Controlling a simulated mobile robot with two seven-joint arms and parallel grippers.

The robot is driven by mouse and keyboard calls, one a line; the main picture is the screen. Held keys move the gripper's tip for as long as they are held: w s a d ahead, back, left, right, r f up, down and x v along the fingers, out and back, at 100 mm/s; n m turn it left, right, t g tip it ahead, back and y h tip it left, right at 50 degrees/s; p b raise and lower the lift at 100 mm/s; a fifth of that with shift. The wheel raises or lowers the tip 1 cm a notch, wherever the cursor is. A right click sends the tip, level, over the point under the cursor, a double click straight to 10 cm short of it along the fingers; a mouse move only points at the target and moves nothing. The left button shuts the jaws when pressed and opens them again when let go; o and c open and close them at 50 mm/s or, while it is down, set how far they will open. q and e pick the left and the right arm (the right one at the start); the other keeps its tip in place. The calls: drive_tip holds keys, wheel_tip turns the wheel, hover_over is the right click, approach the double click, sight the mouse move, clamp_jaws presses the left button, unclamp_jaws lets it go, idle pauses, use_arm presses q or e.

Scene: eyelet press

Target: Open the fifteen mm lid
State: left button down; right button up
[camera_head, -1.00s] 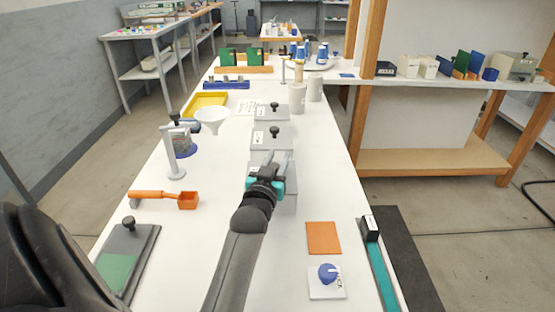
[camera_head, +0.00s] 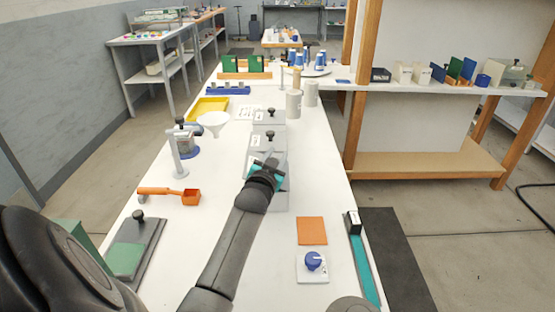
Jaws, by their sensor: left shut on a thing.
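Three grey lidded boxes stand in a row along the middle of the white table. The far box (camera_head: 264,117) and the middle box (camera_head: 258,139) each have a black knob on a shut lid with a small label; I cannot read the labels. My left gripper (camera_head: 270,161) is over the nearest box (camera_head: 282,200). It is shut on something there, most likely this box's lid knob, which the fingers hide. I cannot tell whether this lid is lifted. My right gripper is not in view.
An orange scoop (camera_head: 188,196), a grey stand (camera_head: 181,155) and a white funnel (camera_head: 213,121) are to the left. An orange square (camera_head: 311,231) and a white block with a blue knob (camera_head: 312,265) lie at the front right. A grey cylinder (camera_head: 293,104) stands beyond the boxes.

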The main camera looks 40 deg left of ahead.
use_arm(q)
drive_tip(key=m+p, duration=0.1)
drive_tip(key=w+d+r+m+p, duration=0.1)
drive_tip(key=shift+r+g+p, duration=0.2)
drive_tip(key=shift+g+p, duration=0.2)
drive_tip(key=shift+w+d+r+m+p, duration=0.15)
drive_tip(key=shift+m+p, duration=0.15)
drive_tip(key=shift+m, duration=0.2)
drive_tip(key=shift+w+d+f+m+p, duration=0.15)
drive_tip(key=shift+m+p, duration=0.15)
drive_tip(key=shift+m, duration=0.2)
drive_tip(key=shift+w+d+r+m+g+y+p, duration=0.15)
drive_tip(key=shift+w+d+m+g+y+p, duration=0.2)
drive_tip(key=shift+m, duration=0.35)
drive_tip(key=shift+w+d+f+m+g+y, duration=0.1)
drive_tip(key=shift+w+d+m+g+y, duration=0.2)
drive_tip(key=shift+m, duration=0.55)
drive_tip(key=shift+w+d+f+m+g+y, duration=0.2)
drive_tip(key=shift+d+m+g, duration=0.25)
drive_tip(key=shift+m, duration=0.45)
drive_tip(key=shift+w+d+f+m+g+y, duration=0.15)
drive_tip(key=shift+w+d+m+g, duration=0.2)
drive_tip(key=shift+m, duration=0.5)
drive_tip(key=shift+r, duration=0.1)
drive_tip(key=c, duration=0.5)
unclamp_jaws()
drive_tip(key=shift+c, duration=0.2)
